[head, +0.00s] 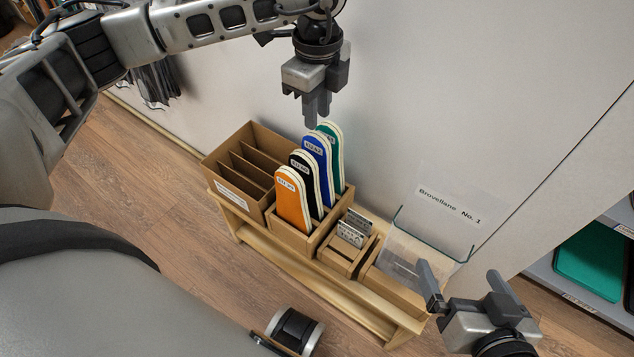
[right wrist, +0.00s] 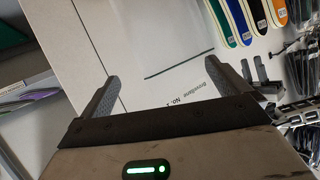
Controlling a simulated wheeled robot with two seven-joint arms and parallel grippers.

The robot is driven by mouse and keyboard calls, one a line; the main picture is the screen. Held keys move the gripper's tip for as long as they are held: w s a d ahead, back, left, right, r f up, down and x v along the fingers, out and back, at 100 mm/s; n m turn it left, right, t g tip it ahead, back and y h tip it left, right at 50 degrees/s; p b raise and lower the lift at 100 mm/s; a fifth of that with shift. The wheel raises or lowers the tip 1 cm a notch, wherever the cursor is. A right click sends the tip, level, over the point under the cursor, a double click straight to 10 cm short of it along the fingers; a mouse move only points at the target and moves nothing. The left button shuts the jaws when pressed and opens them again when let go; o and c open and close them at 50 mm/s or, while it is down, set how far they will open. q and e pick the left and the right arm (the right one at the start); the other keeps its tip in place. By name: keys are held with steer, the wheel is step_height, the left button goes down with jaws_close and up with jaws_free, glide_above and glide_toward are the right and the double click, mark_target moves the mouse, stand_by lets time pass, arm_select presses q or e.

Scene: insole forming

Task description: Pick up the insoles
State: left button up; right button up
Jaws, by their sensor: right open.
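Several insoles stand upright in a row in a wooden holder: an orange one (head: 292,202), a black one (head: 305,181), a blue one (head: 317,163) and a green one (head: 333,146). The orange (right wrist: 276,10), black (right wrist: 258,12) and blue (right wrist: 219,22) ones also show in the right wrist view. My left gripper (head: 317,116) points down just above the blue and green insoles, its fingers close together; contact cannot be told. My right gripper (head: 463,287) is open and empty at the lower right, beside the holder's right end; its fingers also show in the right wrist view (right wrist: 165,88).
An empty slotted box (head: 247,170) stands left of the insoles. Small metal pieces (head: 353,228) and a clear panel (head: 437,235) stand to their right on the wooden stand (head: 290,259). A white wall rises behind. A shelf with a green item (head: 590,262) is at the right.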

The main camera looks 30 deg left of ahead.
mark_target(316, 147)
arm_select(q)
step_height(316, 147, down, 5)
steer(key=shift+r+b, duration=0.2)
steer(key=shift+b, duration=0.2)
step_height(316, 147, down, 5)
steer(key=shift+a+r+b, duration=0.1)
steer(key=shift+b, duration=0.85)
steer(key=shift+f, duration=0.2)
jaws_close()
arm_select(e)
steer(key=shift+a+r+t+y, duration=0.25)
steer(key=shift+r+t, duration=0.1)
steer(key=shift+r, duration=0.15)
steer(key=shift+a+r+t+y, duration=0.2)
steer(key=shift+r+t, duration=0.15)
steer(key=shift+r, duration=0.15)
